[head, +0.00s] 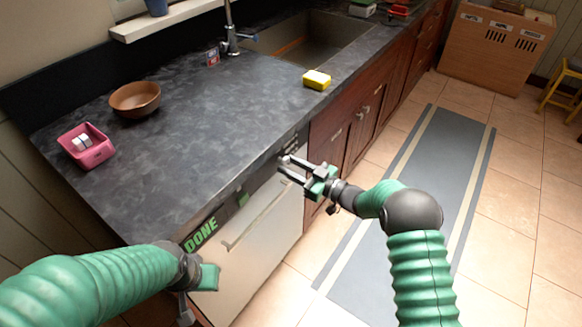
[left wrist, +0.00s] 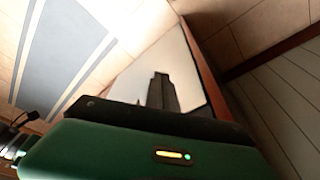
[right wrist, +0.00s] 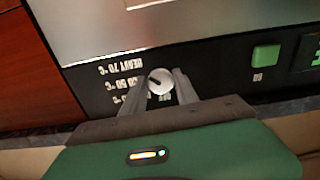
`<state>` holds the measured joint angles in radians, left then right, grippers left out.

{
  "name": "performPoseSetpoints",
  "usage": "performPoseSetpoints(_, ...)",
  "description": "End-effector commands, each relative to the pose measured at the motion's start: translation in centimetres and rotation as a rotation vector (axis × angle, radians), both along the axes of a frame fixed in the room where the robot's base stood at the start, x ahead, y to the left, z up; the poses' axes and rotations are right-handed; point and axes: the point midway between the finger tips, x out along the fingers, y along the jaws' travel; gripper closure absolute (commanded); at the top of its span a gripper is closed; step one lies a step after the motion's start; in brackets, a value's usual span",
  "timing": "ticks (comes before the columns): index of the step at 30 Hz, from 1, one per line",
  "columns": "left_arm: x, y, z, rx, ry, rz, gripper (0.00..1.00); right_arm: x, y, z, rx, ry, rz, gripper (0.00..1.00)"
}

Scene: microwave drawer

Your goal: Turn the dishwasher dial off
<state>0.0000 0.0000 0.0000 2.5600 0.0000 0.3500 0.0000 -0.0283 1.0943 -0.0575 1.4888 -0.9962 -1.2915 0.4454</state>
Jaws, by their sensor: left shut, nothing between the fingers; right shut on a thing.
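The dishwasher (head: 262,238) is built in under the counter, with a white door and a black control panel that reads DONE in green. In the right wrist view its round whitish dial (right wrist: 160,81) sits beside upside-down temperature labels such as HEAVY 70 °C. My right gripper (head: 287,166) is at the panel's far end; in its wrist view its fingers (right wrist: 157,90) are shut on the dial, one on each side. The dial has a dark pointer mark. My left gripper (left wrist: 162,92) is shut and empty, low near the dishwasher's near end.
A green button (right wrist: 265,55) is on the panel beside the display. On the dark counter (head: 200,150) are a brown bowl (head: 135,97), a pink container (head: 96,158) and a yellow sponge (head: 317,79).

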Motion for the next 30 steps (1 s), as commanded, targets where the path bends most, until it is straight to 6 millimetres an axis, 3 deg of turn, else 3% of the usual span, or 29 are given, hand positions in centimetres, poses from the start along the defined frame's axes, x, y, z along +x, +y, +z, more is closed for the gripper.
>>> performPoseSetpoints(30,0.0,0.0,-5.8,0.0,0.0,0.0,1.0,0.1,-0.2,-0.6,-0.514,-0.699,0.003,1.0)
